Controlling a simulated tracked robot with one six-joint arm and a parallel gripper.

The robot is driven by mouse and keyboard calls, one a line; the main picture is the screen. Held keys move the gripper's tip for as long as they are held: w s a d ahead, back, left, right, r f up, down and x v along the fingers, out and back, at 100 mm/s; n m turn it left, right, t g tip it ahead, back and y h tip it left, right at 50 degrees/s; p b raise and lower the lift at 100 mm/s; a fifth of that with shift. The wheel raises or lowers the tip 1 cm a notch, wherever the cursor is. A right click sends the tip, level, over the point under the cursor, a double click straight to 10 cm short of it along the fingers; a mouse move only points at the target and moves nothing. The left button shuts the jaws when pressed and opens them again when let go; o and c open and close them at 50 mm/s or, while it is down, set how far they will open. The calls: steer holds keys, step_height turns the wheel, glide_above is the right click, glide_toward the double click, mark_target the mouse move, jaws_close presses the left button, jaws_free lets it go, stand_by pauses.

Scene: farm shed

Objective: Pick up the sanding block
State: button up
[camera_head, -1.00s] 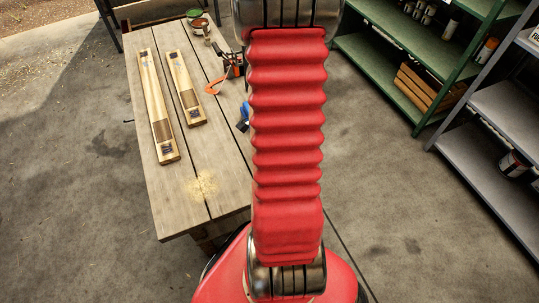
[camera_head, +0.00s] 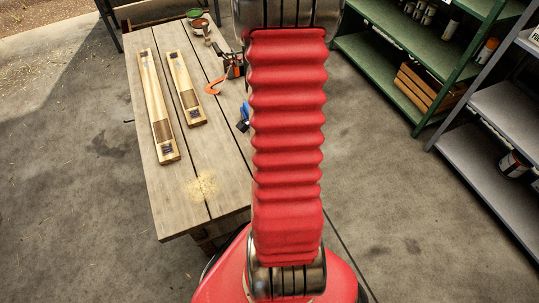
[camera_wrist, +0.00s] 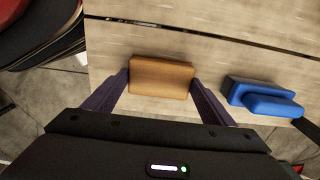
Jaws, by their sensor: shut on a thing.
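The sanding block is a tan-brown rectangular block (camera_wrist: 161,78) in the wrist view, over the pale wooden workbench top. My gripper (camera_wrist: 160,84) has one dark finger at each short end of the block and is shut on it. Whether the block touches the bench or hangs just above it, I cannot tell. In the head view my red arm hides the gripper and the block.
A blue object (camera_wrist: 264,97) lies on the bench right of the block. The workbench (camera_head: 228,178) also holds two long wooden pieces (camera_head: 158,105) (camera_head: 185,88), an orange-and-black tool (camera_head: 233,65) and cans (camera_head: 199,26). Green shelves (camera_head: 400,65) stand to the right.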

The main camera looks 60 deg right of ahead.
steer(key=shift+r, duration=0.1)
step_height(320, 180, up, 10)
stand_by(0.8)
stand_by(0.3)
steer(key=o, duration=0.5)
steer(key=c, duration=0.3)
steer(key=shift+c, duration=0.2)
steer(key=shift+f, duration=0.2)
